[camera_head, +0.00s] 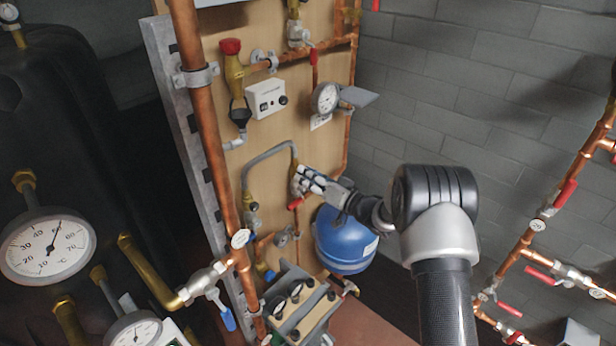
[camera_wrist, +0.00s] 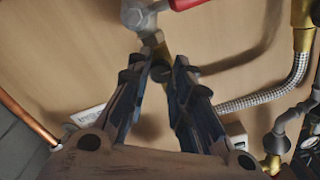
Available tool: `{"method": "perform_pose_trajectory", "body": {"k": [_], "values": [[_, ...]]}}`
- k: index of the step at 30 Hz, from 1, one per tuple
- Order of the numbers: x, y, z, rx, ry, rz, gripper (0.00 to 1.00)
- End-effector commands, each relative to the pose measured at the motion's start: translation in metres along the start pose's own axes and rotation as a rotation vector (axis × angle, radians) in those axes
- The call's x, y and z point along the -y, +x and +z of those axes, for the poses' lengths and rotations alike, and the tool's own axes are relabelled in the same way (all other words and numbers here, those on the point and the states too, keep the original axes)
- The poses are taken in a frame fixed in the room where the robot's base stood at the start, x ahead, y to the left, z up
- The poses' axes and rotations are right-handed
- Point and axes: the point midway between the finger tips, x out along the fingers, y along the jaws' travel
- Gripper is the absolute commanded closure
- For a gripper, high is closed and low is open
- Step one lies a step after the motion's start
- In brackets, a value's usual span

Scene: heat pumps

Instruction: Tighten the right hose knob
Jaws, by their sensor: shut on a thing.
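The braided grey hose (camera_head: 270,152) arches over the wooden board in the head view, and part of it (camera_wrist: 270,98) shows in the wrist view. My gripper (camera_head: 304,180) is at the hose's right end. In the wrist view, my gripper's two dark fingers (camera_wrist: 165,66) are closed around the right hose knob (camera_wrist: 162,72), just below a brass fitting (camera_wrist: 153,39). The fingers hide most of the knob. In the head view, the gripper covers the knob.
A red-handled valve (camera_wrist: 185,4) sits close to the fingertips. A blue tank (camera_head: 345,240) hangs below my gripper. A pressure gauge (camera_head: 326,97) and a white control box (camera_head: 266,98) are above. A copper pipe (camera_head: 205,130) runs along the board's left.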

Motion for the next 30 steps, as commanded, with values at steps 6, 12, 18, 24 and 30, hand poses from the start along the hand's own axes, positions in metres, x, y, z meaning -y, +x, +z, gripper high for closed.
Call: {"method": "perform_pose_trajectory", "body": {"k": [6, 12, 18, 24, 30], "values": [[0.0, 0.0, -0.001, -0.002, -0.002, -0.001, 1.0], [0.0, 0.0, -0.001, -0.002, -0.002, 0.0, 0.66], [0.0, 0.0, -0.001, -0.001, -0.002, 0.0, 0.59], [0.0, 0.0, 0.0, 0.0, -0.001, 0.0, 0.59], [-0.001, -0.019, -0.001, -0.001, 0.0, 0.004, 0.59]]}}
